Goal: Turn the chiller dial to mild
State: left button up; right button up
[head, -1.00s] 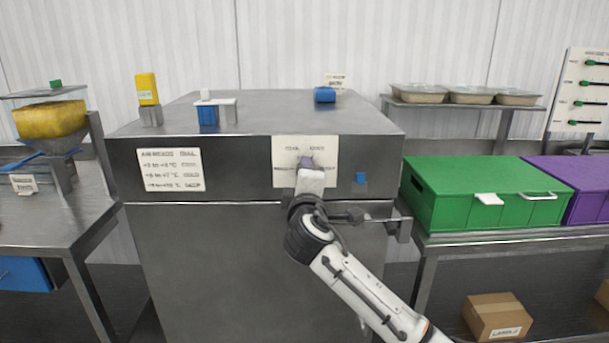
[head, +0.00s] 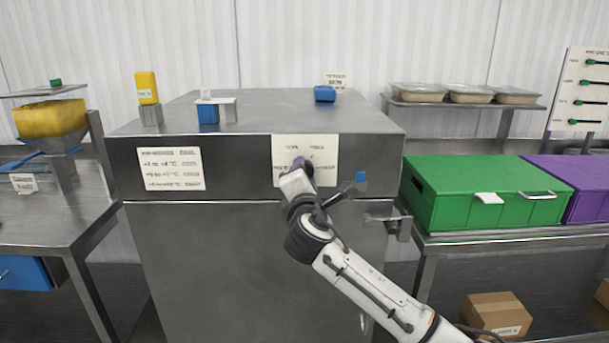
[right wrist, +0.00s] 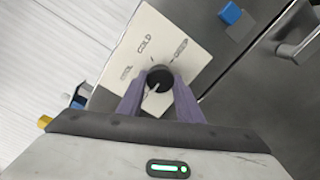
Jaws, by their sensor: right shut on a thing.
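The chiller (head: 260,230) is a grey steel cabinet with a white dial plate (head: 322,158) on its front. The black round dial (right wrist: 159,77) shows in the right wrist view, with a light mark on its face towards the lower left. The plate there reads COLD in the middle; the words either side are hard to read. My right gripper (head: 303,165) is at the plate, tilted, with its purple fingers (right wrist: 159,88) on either side of the dial and shut on it. In the head view the gripper hides the dial. My left gripper is not in view.
A temperature chart (head: 171,169) is on the chiller front, left of the dial. A blue block (head: 361,177) and a door handle (head: 400,225) are right of the dial. A green crate (head: 480,195) stands on the right-hand table.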

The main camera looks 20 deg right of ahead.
jog(key=shift+f, duration=0.1)
dwell(0.3)
jog(key=o, duration=1)
jog(key=shift+o, duration=0.2)
jog(key=shift+s, duration=0.1)
jog(key=b+v, duration=0.1)
jog(key=v, duration=0.9)
jog(key=shift+s, duration=0.1)
